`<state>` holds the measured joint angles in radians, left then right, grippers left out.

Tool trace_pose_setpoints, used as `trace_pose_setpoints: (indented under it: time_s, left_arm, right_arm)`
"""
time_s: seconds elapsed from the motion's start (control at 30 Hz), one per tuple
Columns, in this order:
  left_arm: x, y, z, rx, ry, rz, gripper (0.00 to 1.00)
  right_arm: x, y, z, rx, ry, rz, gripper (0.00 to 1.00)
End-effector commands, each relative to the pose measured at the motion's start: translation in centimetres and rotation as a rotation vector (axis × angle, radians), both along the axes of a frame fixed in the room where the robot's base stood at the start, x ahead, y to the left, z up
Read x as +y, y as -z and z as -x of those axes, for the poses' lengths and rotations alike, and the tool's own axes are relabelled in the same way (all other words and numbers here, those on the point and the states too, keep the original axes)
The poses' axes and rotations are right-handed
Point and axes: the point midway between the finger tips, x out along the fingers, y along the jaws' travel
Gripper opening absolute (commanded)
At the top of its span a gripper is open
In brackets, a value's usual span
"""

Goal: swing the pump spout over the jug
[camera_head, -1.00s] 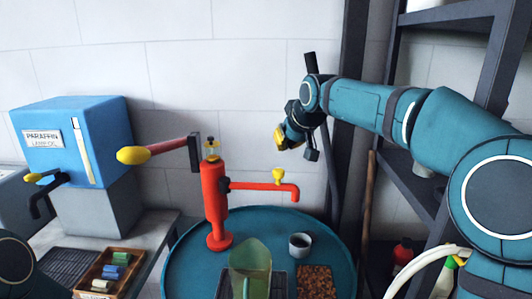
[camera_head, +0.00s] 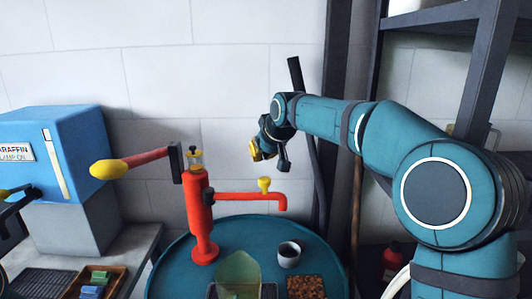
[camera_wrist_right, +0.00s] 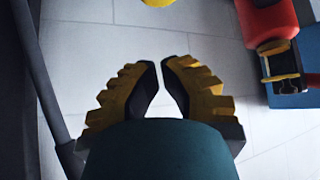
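A red pump (camera_head: 200,215) stands on a round teal table. Its red spout (camera_head: 240,197) points right, with a yellow knob (camera_head: 264,184) on top and a downturned end. The translucent green jug (camera_head: 238,272) stands nearer the front, left of the spout's end and cut by the bottom edge. My right gripper (camera_head: 256,151) hangs in the air above the knob, apart from it. In the right wrist view its fingertips (camera_wrist_right: 161,66) nearly meet, with nothing between them; the pump's glass top (camera_wrist_right: 280,62) shows at right.
A grey cup (camera_head: 289,256) and a brown granular slab (camera_head: 306,287) are on the teal table (camera_head: 172,272). The pump's yellow-ended handle (camera_head: 108,169) sticks out left. A blue paraffin tank (camera_head: 78,140) stands left; a dark shelf frame (camera_head: 475,75) rises at right.

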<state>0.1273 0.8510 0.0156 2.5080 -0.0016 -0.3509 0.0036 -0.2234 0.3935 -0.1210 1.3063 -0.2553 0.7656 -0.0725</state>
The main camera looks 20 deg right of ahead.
Motion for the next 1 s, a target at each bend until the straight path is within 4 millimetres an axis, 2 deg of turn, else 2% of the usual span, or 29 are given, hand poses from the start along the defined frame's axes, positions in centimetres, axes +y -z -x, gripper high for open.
trace_pose_setpoints:
  time_s: [0.03,0.37,0.4,0.63,0.8,1.0]
  left_arm:
    - [0.0,0.3,0.0,-0.001,0.0,0.0,0.47]
    - [0.0,0.9,-0.2,-0.004,-0.001,0.0,0.47]
    - [0.0,1.2,-0.2,-0.005,-0.001,-0.001,0.47]
    - [0.1,2.0,-0.4,-0.009,-0.002,-0.002,0.47]
    - [0.1,2.3,-0.5,-0.012,-0.002,-0.003,0.47]
    - [0.1,2.3,-0.5,-0.012,-0.002,-0.003,0.47]
  right_arm:
    - [0.1,1.1,-0.7,0.003,0.001,0.001,0.0]
    - [0.7,4.7,-3.9,0.0,0.001,-0.001,0.0]
    - [0.6,4.4,-3.1,-0.004,0.001,-0.002,0.0]
    - [0.1,4.7,-0.8,-0.002,0.0,0.0,0.0]
    - [0.0,4.8,0.1,-0.002,0.001,-0.001,0.0]
    - [-0.1,4.8,0.2,-0.001,0.001,-0.001,0.0]
